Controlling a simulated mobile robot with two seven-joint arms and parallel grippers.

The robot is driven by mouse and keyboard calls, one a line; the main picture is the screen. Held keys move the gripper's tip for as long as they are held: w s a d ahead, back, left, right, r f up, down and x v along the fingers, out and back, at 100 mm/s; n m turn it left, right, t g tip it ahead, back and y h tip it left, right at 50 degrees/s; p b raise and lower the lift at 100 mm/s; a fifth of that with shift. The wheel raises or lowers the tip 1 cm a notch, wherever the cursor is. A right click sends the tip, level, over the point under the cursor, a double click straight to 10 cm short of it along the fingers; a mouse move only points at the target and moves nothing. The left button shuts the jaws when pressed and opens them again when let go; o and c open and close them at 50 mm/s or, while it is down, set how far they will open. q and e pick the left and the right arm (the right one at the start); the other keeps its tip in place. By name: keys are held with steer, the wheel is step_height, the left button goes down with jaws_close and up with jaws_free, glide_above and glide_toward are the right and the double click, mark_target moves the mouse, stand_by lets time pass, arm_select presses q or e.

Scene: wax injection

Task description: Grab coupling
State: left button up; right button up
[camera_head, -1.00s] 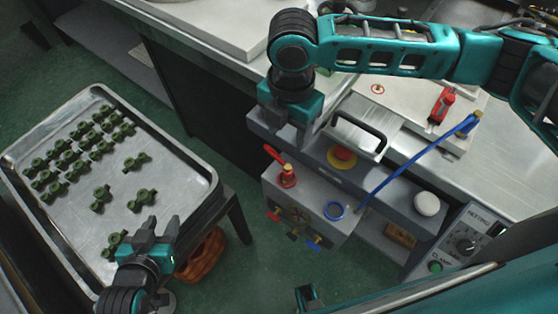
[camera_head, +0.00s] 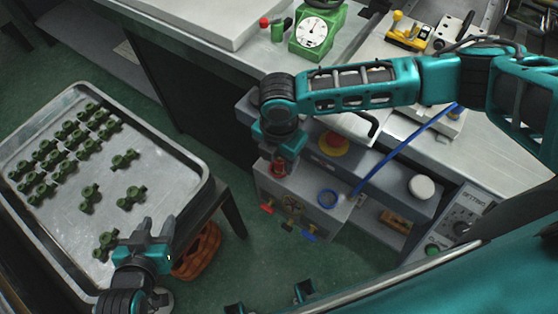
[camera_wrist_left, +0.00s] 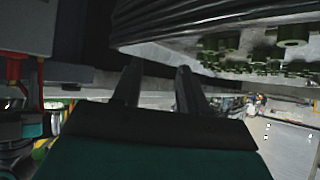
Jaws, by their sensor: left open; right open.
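Several green couplings (camera_head: 130,198) lie on a metal tray (camera_head: 60,243) at the left of the head view, most in rows at its far end and a few apart nearer me. My left gripper (camera_head: 157,226) is open and empty over the tray's near right edge, just right of the nearest coupling (camera_head: 106,245). In the left wrist view its two fingers (camera_wrist_left: 158,85) are apart with nothing between them, and couplings (camera_wrist_left: 292,35) show at upper right.
A green dial gauge (camera_head: 315,30) sits on the bench behind. An orange object (camera_head: 197,252) is below the tray's right edge.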

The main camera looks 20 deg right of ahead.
steer(key=shift+c, duration=1.4)
jaws_close()
steer(key=shift+r, duration=0.1)
